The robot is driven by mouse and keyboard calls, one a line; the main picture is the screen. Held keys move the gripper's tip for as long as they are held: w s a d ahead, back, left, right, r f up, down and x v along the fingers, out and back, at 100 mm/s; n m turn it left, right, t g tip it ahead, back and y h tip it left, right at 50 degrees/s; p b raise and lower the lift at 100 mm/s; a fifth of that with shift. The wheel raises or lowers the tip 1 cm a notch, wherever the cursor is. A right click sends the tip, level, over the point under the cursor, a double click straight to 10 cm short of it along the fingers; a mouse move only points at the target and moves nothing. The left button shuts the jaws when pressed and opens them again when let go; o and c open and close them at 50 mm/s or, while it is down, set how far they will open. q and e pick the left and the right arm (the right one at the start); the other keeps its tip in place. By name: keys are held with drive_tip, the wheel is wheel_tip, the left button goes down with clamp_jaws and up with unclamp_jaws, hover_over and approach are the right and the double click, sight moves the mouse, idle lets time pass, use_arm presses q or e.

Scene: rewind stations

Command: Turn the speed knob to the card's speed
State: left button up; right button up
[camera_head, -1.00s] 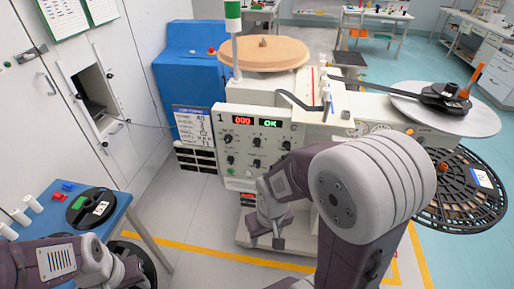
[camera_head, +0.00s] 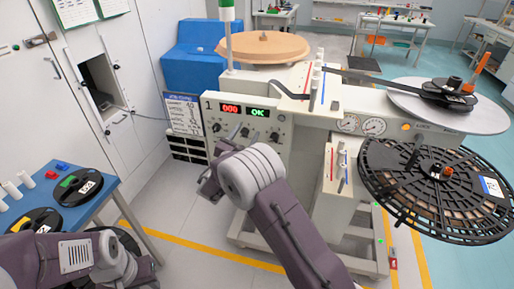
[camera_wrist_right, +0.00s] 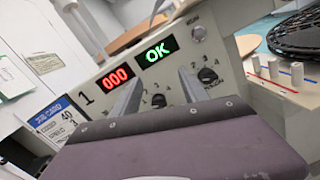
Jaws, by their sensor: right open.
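The control panel (camera_head: 262,127) of the rewind station has a red display reading 000, a green OK display and several black knobs. In the right wrist view one knob (camera_wrist_right: 207,76) shows beside the right finger and another knob (camera_wrist_right: 158,101) shows between the fingers. Small numbers surround them. The blue-headed card (camera_head: 185,114) hangs left of the panel; in the wrist view the card (camera_wrist_right: 56,119) shows 40 and 3. My right gripper (camera_wrist_right: 159,77) is open and empty before the panel, apart from the knobs. My left arm is at lower left; its fingers are unclear.
A blue table (camera_head: 98,207) with reels and white cylinders stands at the left. A large black spoked reel (camera_head: 400,185) juts out at the right, below a grey disc (camera_head: 480,118). White levers stand near the panel's right side. Floor before the station is clear.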

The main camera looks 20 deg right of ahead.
drive_tip(key=n+y, duration=0.1)
drive_tip(key=n, duration=0.1)
approach(243, 135)
drive_tip(key=x, duration=0.9)
drive_tip(key=shift+w+d, duration=0.1)
drive_tip(key=shift+d, duration=0.05)
clamp_jaws()
